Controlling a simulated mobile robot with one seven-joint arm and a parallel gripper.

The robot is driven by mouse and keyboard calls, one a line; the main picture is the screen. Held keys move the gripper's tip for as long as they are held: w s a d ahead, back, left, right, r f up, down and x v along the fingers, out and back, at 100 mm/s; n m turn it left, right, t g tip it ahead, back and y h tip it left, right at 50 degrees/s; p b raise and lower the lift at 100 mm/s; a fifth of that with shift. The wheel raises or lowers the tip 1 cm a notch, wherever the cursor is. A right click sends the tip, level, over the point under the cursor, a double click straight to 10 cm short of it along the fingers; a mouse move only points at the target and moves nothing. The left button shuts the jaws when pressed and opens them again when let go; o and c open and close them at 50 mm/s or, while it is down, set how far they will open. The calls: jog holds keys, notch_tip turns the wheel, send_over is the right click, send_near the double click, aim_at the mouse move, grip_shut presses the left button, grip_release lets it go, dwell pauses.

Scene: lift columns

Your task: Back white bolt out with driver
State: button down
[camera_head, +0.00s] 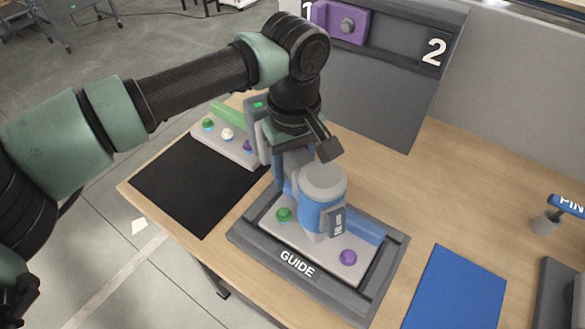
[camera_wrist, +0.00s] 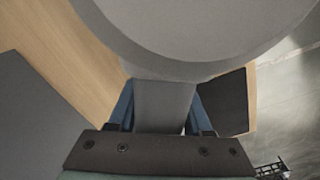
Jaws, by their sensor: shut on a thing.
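The driver (camera_head: 322,190) is a grey and blue round-bodied tool. It stands over the plate (camera_head: 325,252) in the dark tray marked GUIDE. My gripper (camera_head: 292,165) is shut on the driver's grey handle from the back left. In the wrist view, the blue finger pads of my gripper (camera_wrist: 162,112) press both sides of that handle, below the large round driver body (camera_wrist: 200,35). A green bolt (camera_head: 284,214) and a purple bolt (camera_head: 348,257) show on the plate. No white bolt shows there; the driver hides the middle of the plate, so contact cannot be seen.
A second plate (camera_head: 240,152) behind the black mat (camera_head: 190,195) holds green, white (camera_head: 227,134) and purple bolts. A blue mat (camera_head: 455,290) lies right. A grey panel (camera_head: 375,95) with a purple block (camera_head: 340,22) stands behind.

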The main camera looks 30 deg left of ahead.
jog(key=shift+r+p, duration=1.65)
jog(key=shift+r, duration=0.95)
